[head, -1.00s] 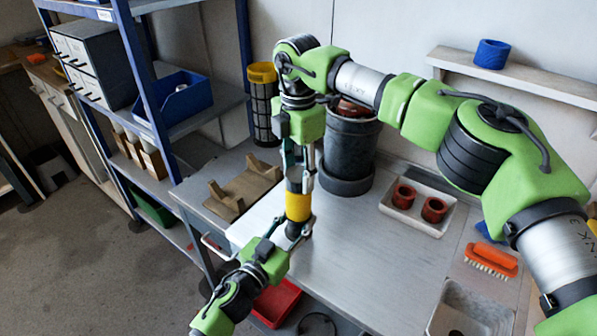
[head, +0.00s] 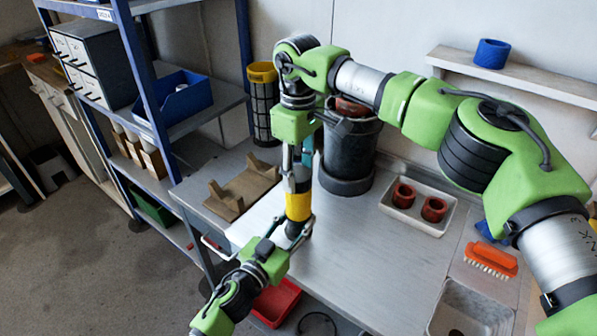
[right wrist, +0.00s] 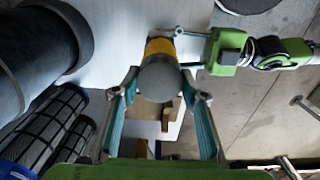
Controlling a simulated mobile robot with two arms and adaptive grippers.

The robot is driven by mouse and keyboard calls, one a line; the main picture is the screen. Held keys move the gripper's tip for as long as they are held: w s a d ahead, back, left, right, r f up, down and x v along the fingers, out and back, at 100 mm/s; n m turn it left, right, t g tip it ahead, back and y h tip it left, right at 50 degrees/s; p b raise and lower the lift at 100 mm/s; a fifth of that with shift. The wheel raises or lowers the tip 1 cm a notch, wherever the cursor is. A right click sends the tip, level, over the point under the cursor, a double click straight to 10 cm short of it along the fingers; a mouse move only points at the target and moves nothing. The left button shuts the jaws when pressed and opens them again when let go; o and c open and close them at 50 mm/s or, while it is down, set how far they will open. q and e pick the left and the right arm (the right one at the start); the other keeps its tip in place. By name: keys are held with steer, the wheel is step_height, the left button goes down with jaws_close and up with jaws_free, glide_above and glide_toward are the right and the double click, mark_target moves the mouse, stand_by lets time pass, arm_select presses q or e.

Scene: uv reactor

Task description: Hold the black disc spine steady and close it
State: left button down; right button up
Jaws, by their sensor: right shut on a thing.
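The spine stands roughly upright between my two grippers, with a yellow band (head: 298,207), a grey upper part and a dark lower end. In the right wrist view its round dark grey end (right wrist: 160,80) faces the camera. My right gripper (head: 300,172) comes from above and is shut on the grey upper part. Its fingers show on both sides of that end in the right wrist view. My left gripper (head: 292,236) reaches in from the lower left, with its fingers around the lower part near the yellow band. Much of the spine is hidden by the fingers.
A black cylindrical vessel (head: 346,158) and a yellow-topped mesh cage (head: 262,105) stand at the back. A wooden cradle (head: 240,190) lies at the left of the bench. A white tray (head: 417,224) with two brown rings and an orange brush (head: 491,259) are at right. The bench middle is clear.

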arm_select(q)
steer(key=shift+f, duration=0.1)
arm_select(e)
steer(key=o, duration=0.9)
steer(key=shift+r, duration=0.1)
steer(key=shift+r, duration=2.15)
steer(key=shift+c, duration=0.3)
